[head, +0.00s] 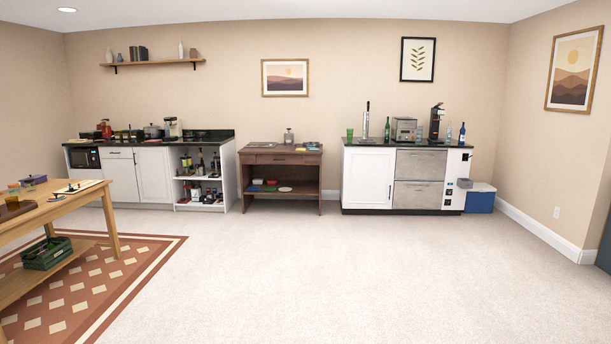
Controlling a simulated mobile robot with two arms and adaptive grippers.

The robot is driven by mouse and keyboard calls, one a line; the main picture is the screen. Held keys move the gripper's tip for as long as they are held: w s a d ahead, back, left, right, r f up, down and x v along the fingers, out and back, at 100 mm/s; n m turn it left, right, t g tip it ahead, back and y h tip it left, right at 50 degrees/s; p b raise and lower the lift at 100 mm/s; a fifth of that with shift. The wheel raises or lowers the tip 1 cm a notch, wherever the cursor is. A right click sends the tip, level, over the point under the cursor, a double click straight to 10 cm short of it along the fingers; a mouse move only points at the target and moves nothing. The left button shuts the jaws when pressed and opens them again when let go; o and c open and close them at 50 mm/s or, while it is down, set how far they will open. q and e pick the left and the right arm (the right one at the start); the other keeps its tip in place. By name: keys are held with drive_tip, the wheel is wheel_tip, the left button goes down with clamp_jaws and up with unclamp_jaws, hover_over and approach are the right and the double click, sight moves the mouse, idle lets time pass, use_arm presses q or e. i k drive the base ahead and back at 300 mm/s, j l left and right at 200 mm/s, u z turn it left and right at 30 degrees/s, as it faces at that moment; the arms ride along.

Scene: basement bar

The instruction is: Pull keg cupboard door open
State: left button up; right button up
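A white panelled cupboard door (367,178) sits on the left part of the bar counter unit at the back wall, right of centre. A beer tap (366,121) stands on the dark top above it, so it looks like the keg cupboard. The door is shut. A small handle seems to be near its right edge, but it is too small to tell clearly. The unit is several steps away across the floor. Neither of my grippers is in view.
The pale floor (330,270) ahead is clear. A wooden table (58,208) stands at left, with a green crate (46,253) on its lower shelf. A brown wooden cabinet (281,161) stands left of the unit, and a blue cooler (481,201) right of it.

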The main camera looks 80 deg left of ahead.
sight(369, 171)
drive_tip(key=u, duration=2.05)
drive_tip(key=i, duration=0.15)
drive_tip(key=i+u, duration=0.2)
drive_tip(key=i, duration=7.3)
drive_tip(key=l, duration=0.1)
